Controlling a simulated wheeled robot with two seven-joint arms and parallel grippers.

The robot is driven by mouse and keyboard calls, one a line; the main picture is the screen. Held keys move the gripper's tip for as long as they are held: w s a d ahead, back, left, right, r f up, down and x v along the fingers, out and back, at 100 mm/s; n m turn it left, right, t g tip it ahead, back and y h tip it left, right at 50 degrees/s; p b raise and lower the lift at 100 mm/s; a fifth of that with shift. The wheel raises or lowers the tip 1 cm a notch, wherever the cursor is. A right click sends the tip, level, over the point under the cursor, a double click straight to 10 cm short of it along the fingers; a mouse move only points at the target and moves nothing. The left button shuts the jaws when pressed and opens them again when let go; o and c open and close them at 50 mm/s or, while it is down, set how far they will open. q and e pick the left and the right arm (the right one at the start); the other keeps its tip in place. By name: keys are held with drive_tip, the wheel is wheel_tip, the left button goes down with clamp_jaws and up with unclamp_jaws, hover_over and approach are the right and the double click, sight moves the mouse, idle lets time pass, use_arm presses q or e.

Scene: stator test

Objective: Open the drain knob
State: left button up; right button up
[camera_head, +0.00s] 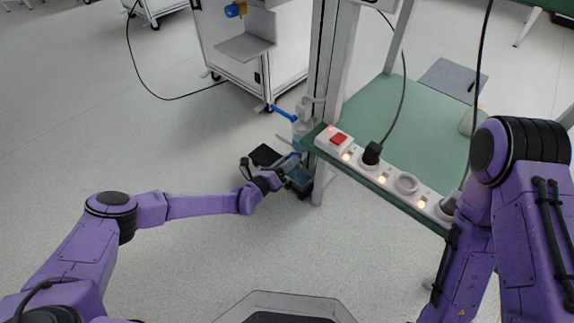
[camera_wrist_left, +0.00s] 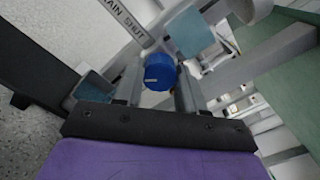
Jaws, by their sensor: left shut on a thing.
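The blue drain knob (camera_wrist_left: 160,72) shows in the left wrist view. It is a short round cap with a small pale mark. My left gripper (camera_wrist_left: 157,90) is shut on it, with one finger on each side. In the head view my left gripper (camera_head: 291,176) is low beside the foot of the grey post, and the knob cannot be made out clearly there. A grey bar label (camera_wrist_left: 123,20) reading "...AIN SHUT" lies beside the knob in the wrist view. My right arm shows at the right of the head view, but its gripper is out of view.
A green bench (camera_head: 415,115) with a white power strip (camera_head: 385,172) stands just right of my left gripper. A grey post (camera_head: 326,80) rises beside it. A blue lever (camera_head: 283,113) sticks out from the post. A white cabinet (camera_head: 250,45) stands behind. The floor at left is clear.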

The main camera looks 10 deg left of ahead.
use_arm(q)
drive_tip(key=shift+f+n+b, duration=0.2)
drive_tip(key=shift+n+b, duration=1)
drive_tip(key=shift+n, duration=1.9)
use_arm(e)
drive_tip(key=shift+s+d+f+n+g, duration=0.2)
drive_tip(key=shift+d+f+n, duration=0.1)
drive_tip(key=shift+d+f, duration=0.2)
drive_tip(key=shift+s+d+f+n+g, duration=0.2)
drive_tip(key=shift+d+f+n, duration=0.15)
drive_tip(key=shift+f, duration=0.2)
use_arm(q)
drive_tip(key=o, duration=1.1)
drive_tip(key=shift+c, duration=0.2)
use_arm(e)
drive_tip(key=shift+w, duration=0.1)
use_arm(q)
drive_tip(key=shift+r, duration=0.1)
